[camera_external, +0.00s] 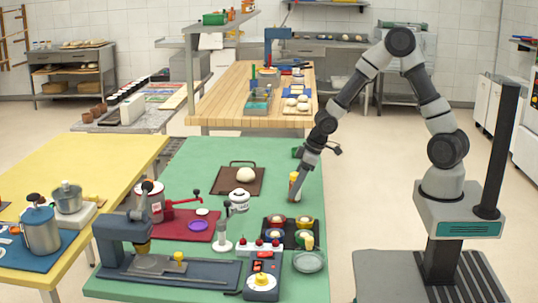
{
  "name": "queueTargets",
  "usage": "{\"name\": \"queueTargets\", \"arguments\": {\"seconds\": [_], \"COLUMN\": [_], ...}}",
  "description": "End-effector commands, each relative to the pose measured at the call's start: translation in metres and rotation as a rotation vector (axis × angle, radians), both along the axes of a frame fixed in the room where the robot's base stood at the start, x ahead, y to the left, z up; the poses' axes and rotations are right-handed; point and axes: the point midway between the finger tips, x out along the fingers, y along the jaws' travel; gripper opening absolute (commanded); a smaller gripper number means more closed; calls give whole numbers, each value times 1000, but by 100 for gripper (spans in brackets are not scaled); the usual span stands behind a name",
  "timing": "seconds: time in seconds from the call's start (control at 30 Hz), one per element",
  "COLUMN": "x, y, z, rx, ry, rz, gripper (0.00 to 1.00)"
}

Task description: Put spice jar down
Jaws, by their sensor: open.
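A small orange-yellow jar (293,181), which looks like the spice jar, is at the right side of the green table (290,155). It appears upright. My gripper (296,194) reaches down from the upper right and is right at the jar. Its jaws are open. The fingers and jar overlap in this view, so I cannot tell whether they touch. The jar's lower part and its contact with the table are hard to make out.
A dark tray with small bowls (268,234) lies just in front of the jar. A dark board with dough (236,190) lies to the left. A glass dish (309,262) stands near the front right edge. Clear green tabletop lies behind the jar.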

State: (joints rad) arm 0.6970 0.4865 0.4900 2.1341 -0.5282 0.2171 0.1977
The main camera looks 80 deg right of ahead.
Motion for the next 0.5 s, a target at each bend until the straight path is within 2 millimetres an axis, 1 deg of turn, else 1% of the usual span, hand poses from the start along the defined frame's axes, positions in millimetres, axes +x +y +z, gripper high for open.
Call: {"name": "queueTargets", "arguments": {"seconds": [0.17,0.27,0.5], "x": [-3,-10,-30], "y": [-1,-1,-2], "z": [14,32,82], "rx": [0,-1,-1], "ry": [-1,-1,-2], "rz": [-2,-3,-5], "gripper": [52,52,52]}}
